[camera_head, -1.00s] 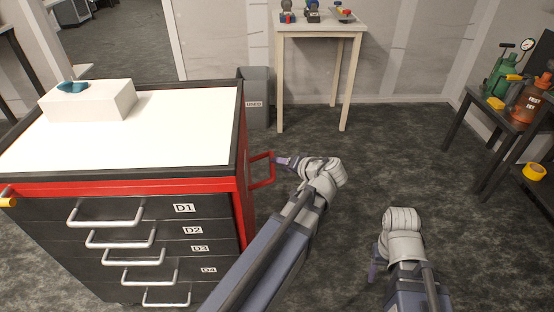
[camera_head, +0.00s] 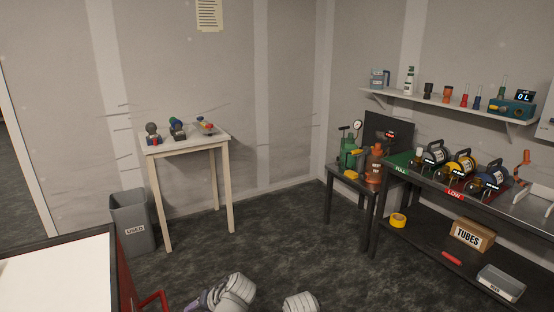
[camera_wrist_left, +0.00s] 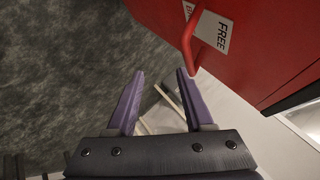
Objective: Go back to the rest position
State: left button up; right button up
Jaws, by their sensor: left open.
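My left gripper (camera_wrist_left: 161,76) is open, with two purple fingers spread and nothing between them. In the left wrist view the red side handle (camera_wrist_left: 189,45) of the cart (camera_wrist_left: 268,28) is just beyond the fingertips, on the right finger's side, and not between the fingers. In the head view the left gripper (camera_head: 197,303) is partly cut off at the bottom edge, right of the red handle (camera_head: 152,300). Of my right arm only a pale wrist link shows at the bottom edge; its gripper is out of view.
The cart's white top (camera_head: 60,275) fills the lower left. A grey bin (camera_head: 133,222) marked USED stands behind it, beside a small table (camera_head: 185,143). At right are a low stand (camera_head: 345,182) with pumps and a workbench (camera_head: 430,177). The middle floor is open.

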pick_arm(q)
jog(key=s+d+r+m+g+h+p, duration=0.1)
jog(key=s+d+r+m+h+p, duration=0.1)
jog(key=d, duration=0.6)
jog(key=s+d+r+m+g+h+p, duration=0.2)
jog(key=s+d+r+h+p, duration=0.2)
jog(key=s+d+p, duration=0.5)
notch_tip(320, 180, up, 3)
jog(key=shift+s+f+m+g, duration=0.15)
jog(key=shift+m+g, duration=0.15)
jog(key=shift+m, duration=0.1)
pick_arm(e)
notch_tip(320, 180, up, 14)
jog(key=shift+c, duration=0.6)
pick_arm(q)
jog(key=shift+a, duration=0.1)
pick_arm(e)
jog(key=shift+a, duration=0.1)
